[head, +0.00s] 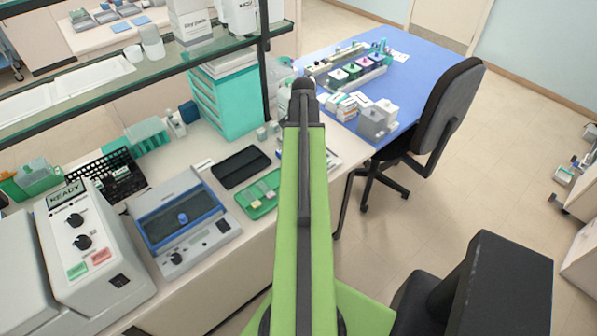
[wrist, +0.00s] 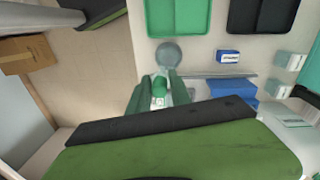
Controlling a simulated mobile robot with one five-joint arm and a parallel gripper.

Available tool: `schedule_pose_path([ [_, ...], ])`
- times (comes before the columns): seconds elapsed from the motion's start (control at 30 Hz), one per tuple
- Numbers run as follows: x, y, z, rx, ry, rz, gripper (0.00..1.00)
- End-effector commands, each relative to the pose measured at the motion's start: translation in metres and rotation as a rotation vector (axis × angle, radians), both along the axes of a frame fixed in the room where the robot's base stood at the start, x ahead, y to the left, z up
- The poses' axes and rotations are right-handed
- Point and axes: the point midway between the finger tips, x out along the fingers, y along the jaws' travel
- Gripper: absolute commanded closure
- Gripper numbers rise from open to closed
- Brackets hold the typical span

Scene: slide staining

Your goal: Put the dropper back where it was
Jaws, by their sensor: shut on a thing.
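In the wrist view my gripper (wrist: 159,88) is shut on a small green and white thing, which I take to be the dropper (wrist: 159,86). Its lower part is hidden by the fingers and by the viewing angle. The gripper is over the pale bench near its edge. A round grey disc (wrist: 168,54) lies just beyond the fingertips. I cannot tell if the dropper touches anything below. In the head view my own arm hides the gripper and the dropper.
A green tray (wrist: 152,17) and a black tray (wrist: 240,17) lie beyond the disc. A small blue and white box (wrist: 228,56) and a thin grey rod (wrist: 215,76) are to the right. In the head view, a blue-topped table (head: 400,85) and chair (head: 448,100) stand beyond.

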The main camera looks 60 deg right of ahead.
Motion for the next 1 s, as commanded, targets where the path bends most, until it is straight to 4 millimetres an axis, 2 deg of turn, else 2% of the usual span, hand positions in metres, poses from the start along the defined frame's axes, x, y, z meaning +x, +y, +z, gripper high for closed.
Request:
schedule_pose_path([
  [0.03, 0.009, 0.001, -0.01, 0.0, 0.0, 0.001, 1.0],
  [0.1, 0.015, 0.002, -0.013, 0.0, 0.0, -0.002, 1.0],
  [0.33, 0.018, 0.003, -0.016, 0.0, 0.0, -0.006, 1.0],
  [0.53, 0.018, 0.003, -0.051, 0.0, 0.0, -0.007, 1.0],
  [0.6, 0.017, 0.003, -0.057, 0.0, 0.0, -0.007, 1.0],
  [0.83, 0.017, 0.003, -0.052, 0.0, 0.0, -0.007, 1.0],
  [1.0, 0.017, 0.003, -0.058, 0.001, 0.0, -0.007, 1.0],
])
